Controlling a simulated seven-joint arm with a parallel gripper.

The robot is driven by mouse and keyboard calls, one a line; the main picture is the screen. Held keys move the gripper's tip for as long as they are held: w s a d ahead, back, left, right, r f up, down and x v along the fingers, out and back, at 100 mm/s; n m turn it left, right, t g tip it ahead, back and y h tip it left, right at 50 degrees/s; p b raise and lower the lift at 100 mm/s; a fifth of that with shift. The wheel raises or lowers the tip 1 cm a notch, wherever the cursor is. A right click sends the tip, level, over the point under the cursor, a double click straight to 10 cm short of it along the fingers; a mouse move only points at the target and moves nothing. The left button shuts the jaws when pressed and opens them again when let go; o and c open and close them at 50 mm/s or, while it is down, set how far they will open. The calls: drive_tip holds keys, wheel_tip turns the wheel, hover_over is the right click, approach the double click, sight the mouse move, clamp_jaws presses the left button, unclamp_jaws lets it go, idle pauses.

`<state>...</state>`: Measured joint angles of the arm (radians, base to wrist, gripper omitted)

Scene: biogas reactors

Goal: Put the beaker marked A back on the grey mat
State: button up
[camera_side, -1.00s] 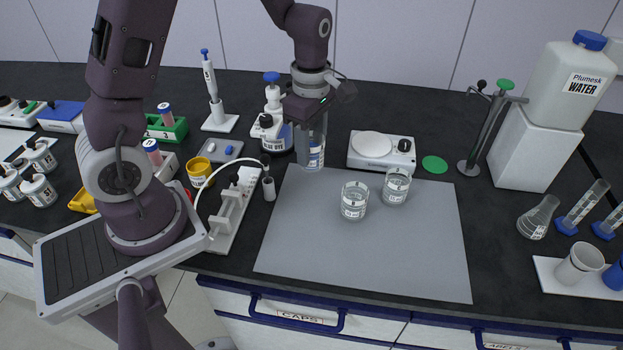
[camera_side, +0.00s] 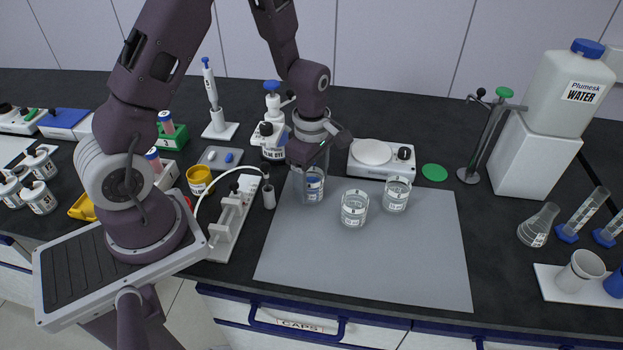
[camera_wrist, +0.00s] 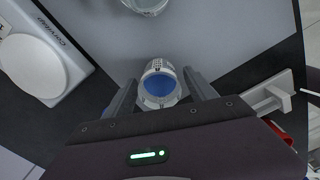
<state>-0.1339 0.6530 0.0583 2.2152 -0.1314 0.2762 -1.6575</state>
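A glass beaker with blue content (camera_side: 314,187) is at the back left of the grey mat (camera_side: 360,262). It looks upright, on the mat or just above it; I cannot tell which. Its letter is too small to read. My gripper (camera_side: 311,170) points down at it from above. Two other beakers with clear content stand on the mat, a nearer one (camera_side: 354,208) and one farther right (camera_side: 396,194).
A white round-plate device (camera_side: 381,158) stands behind the mat, with a green disc (camera_side: 434,172) to its right. A white rack (camera_side: 231,218) with a tube is left of the mat. A dye bottle (camera_side: 272,133) stands behind the gripper. The mat's front half is clear.

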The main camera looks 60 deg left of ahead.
drive_tip(key=s+d+r+m+t, duration=0.1)
drive_tip(key=s+r+m, duration=0.15)
drive_tip(key=r, duration=0.65)
drive_tip(key=s+d+r+m+t, duration=0.1)
drive_tip(key=r+m, duration=0.2)
drive_tip(key=r, duration=0.6)
drive_tip(key=s+d+r+m+t, duration=0.1)
drive_tip(key=s+d+r+m, duration=0.1)
drive_tip(key=s+m, duration=0.5)
drive_tip(key=s+d+r+m+t, duration=0.1)
drive_tip(key=s+r+m, duration=0.4)
drive_tip(key=m, duration=0.5)
drive_tip(key=s+t, duration=0.1)
drive_tip(key=s, duration=0.1)
drive_tip(key=shift+s+d+t, duration=0.3)
drive_tip(key=shift+d, duration=0.1)
